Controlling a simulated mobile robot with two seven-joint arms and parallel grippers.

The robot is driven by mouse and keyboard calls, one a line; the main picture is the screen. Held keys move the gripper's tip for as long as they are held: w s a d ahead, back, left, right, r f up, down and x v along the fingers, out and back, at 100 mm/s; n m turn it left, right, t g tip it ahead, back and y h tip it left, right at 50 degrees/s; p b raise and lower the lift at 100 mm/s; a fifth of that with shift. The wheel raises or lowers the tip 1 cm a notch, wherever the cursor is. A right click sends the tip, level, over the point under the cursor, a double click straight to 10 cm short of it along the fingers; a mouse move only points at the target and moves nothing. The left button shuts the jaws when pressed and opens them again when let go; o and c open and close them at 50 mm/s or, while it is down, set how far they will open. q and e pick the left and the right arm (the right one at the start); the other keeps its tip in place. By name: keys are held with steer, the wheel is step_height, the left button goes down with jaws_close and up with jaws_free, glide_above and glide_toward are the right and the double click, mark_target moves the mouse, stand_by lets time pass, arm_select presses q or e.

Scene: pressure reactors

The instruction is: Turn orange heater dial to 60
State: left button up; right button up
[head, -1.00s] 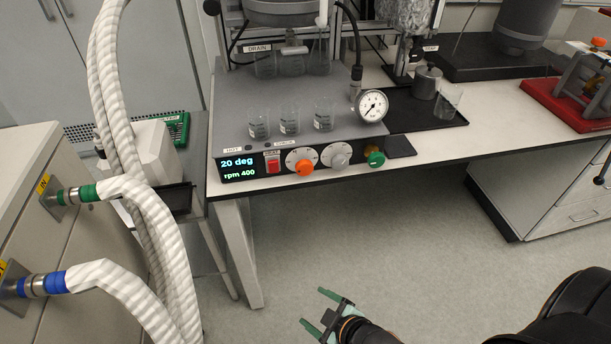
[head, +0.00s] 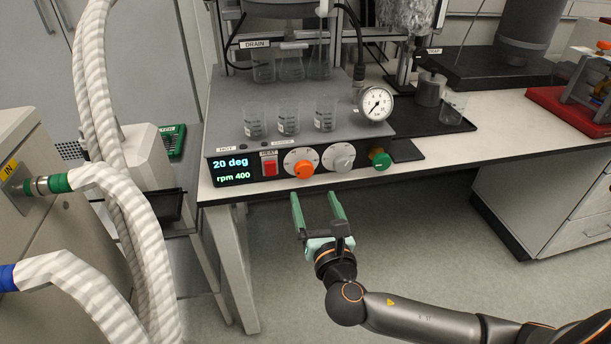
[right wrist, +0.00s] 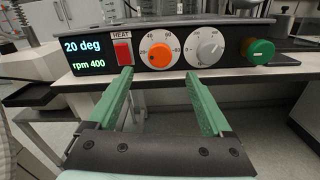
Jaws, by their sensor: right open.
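The orange heater dial (head: 304,168) sits on the front panel of the grey heater unit, ringed by a white scale plate. It also shows in the right wrist view (right wrist: 159,55), ahead of the fingers and between them. The display (head: 232,168) reads 20 deg and rpm 400. My right gripper (head: 316,197) is open and empty, its two green fingers pointing at the panel just below the dial. In the right wrist view the gripper (right wrist: 158,90) has a wide gap, with the fingertips apart from the dial. My left gripper is not in view.
Left of the dial is a red heat switch (head: 269,168); right are a grey dial (head: 342,158) and a green knob (head: 380,160). Glass beakers (head: 288,118) and a pressure gauge (head: 375,104) stand on the unit. White hoses (head: 112,200) hang at left.

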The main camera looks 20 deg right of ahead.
mark_target(305, 173)
steer(key=x, duration=0.8)
steer(key=shift+w+b, duration=0.3)
steer(key=shift+w, duration=0.25)
steer(key=shift+c, duration=0.3)
jaws_close()
